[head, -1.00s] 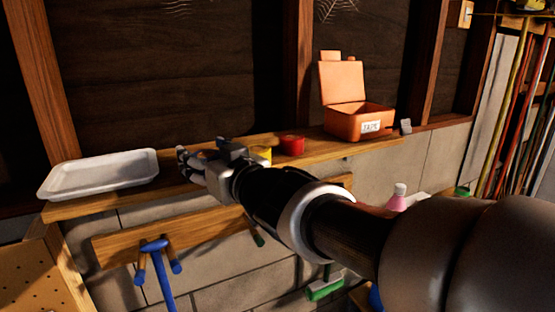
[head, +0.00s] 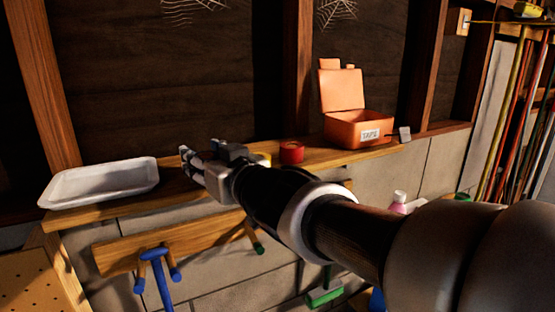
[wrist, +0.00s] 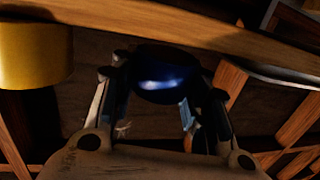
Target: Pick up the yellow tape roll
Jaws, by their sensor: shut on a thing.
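My gripper (head: 187,161) is over the left-middle part of the wooden shelf, right of the white tray. In the wrist view my gripper (wrist: 165,88) is shut on a dark blue, shiny round thing (wrist: 165,78), which looks like a tape roll. The blue thing is hidden in the head view. The yellow tape roll (wrist: 35,55) is apart from the fingers, at the left of the wrist view. In the head view only a small part of the yellow roll (head: 264,158) shows behind my wrist.
A red tape roll (head: 291,153) stands on the shelf (head: 330,154) right of the yellow one. An open orange box (head: 345,130) labelled TAPE is further right. The white tray (head: 62,197) lies at the left end. Pegs (head: 153,250) hang below the shelf.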

